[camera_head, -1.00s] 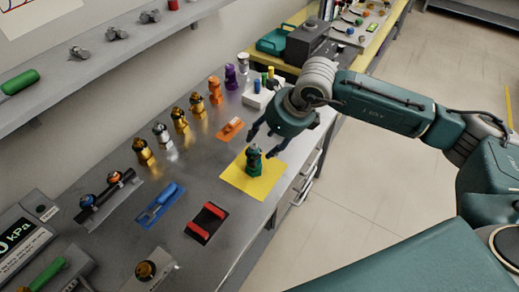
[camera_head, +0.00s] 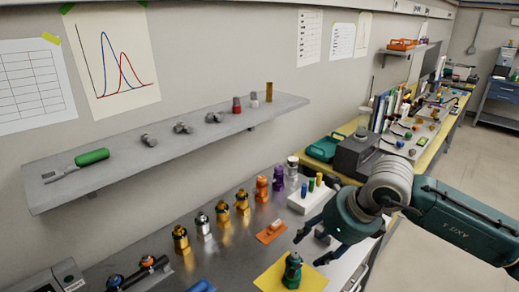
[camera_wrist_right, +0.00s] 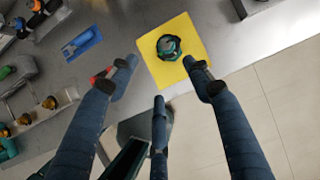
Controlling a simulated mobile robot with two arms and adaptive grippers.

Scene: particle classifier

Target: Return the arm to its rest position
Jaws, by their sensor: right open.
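My right gripper (camera_head: 310,250) is open and empty in the head view, above the front edge of the steel bench. Its arm comes in from the right. A green fitting with a dark top (camera_head: 292,270) stands upright on a yellow mat (camera_head: 268,281) just below and left of the fingers. In the right wrist view the spread fingers (camera_wrist_right: 165,80) frame the yellow mat (camera_wrist_right: 190,32), and the green fitting (camera_wrist_right: 168,46) lies beyond the fingertips, apart from them. My left gripper is not in view.
A row of gold, silver, orange and purple fittings (camera_head: 222,212) stands on the bench behind the gripper. A white block with small coloured pegs (camera_head: 305,200) is close by. A wall shelf (camera_head: 160,145) hangs above. The floor to the right (camera_head: 470,150) is clear.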

